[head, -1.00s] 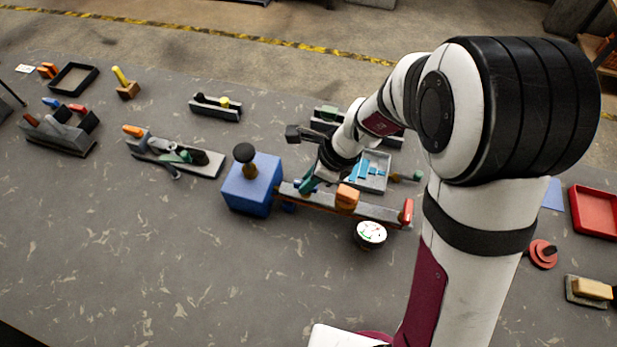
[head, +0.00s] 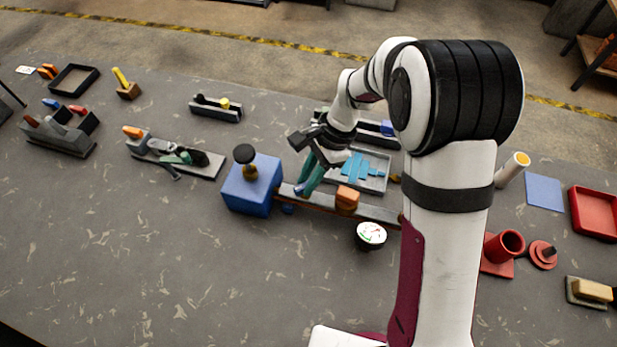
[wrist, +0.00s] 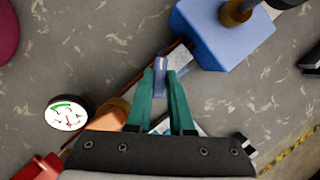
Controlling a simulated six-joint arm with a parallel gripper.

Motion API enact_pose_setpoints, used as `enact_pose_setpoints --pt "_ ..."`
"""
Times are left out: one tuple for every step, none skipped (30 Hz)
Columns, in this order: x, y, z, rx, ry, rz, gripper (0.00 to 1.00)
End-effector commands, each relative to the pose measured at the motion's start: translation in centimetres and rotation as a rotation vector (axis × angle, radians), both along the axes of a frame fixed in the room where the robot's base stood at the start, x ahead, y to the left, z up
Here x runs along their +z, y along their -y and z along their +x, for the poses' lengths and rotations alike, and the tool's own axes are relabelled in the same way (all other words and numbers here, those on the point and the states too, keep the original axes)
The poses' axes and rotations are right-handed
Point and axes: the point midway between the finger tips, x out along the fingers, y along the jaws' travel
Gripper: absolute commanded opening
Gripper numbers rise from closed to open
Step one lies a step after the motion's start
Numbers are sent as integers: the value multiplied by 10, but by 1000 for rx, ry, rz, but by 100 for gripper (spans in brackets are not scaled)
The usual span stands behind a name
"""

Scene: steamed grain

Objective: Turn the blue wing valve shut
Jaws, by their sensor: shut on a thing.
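The blue wing valve (wrist: 161,70) shows in the wrist view as a narrow blue tab between my two green fingertips. My gripper (wrist: 160,78) is shut on it. In the head view my gripper (head: 303,189) reaches down to the brown-and-grey beam beside the blue block, and the fingers hide most of the valve there. The valve's exact turn angle is hard to tell. The blue block (head: 251,190) with a black knob on a brass stem stands at the beam's left end; it also shows in the wrist view (wrist: 222,38).
An orange block (head: 347,198) sits on the beam (head: 378,211) right of my gripper. A round white gauge (head: 371,234) stands in front of the beam. A grey tray (head: 374,186) with light-blue pieces lies close behind. The table's front left is clear.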

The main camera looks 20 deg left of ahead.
Motion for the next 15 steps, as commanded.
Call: enact_pose_setpoints --pt "0 0 1 40 0 0 0" --pt "0 0 1 69 0 0 0" --pt "0 -1 1 106 0 0 0" --pt "0 -1 1 136 1 -1 0" --pt "0 -1 1 163 -1 -1 0" --pt "0 -1 1 203 0 -1 0" --pt "0 -2 1 231 -1 0 0" --pt "0 -2 1 260 0 -1 0" --pt "0 -2 1 297 0 0 0" --pt "0 -2 1 325 -1 -1 0" --pt "0 -2 2 352 0 0 0" --pt "0 -2 1 389 -1 -1 0" --pt "0 -2 1 415 -1 -1 0" --pt "0 -3 2 442 -1 -1 0" --pt "0 -3 2 476 0 0 0"
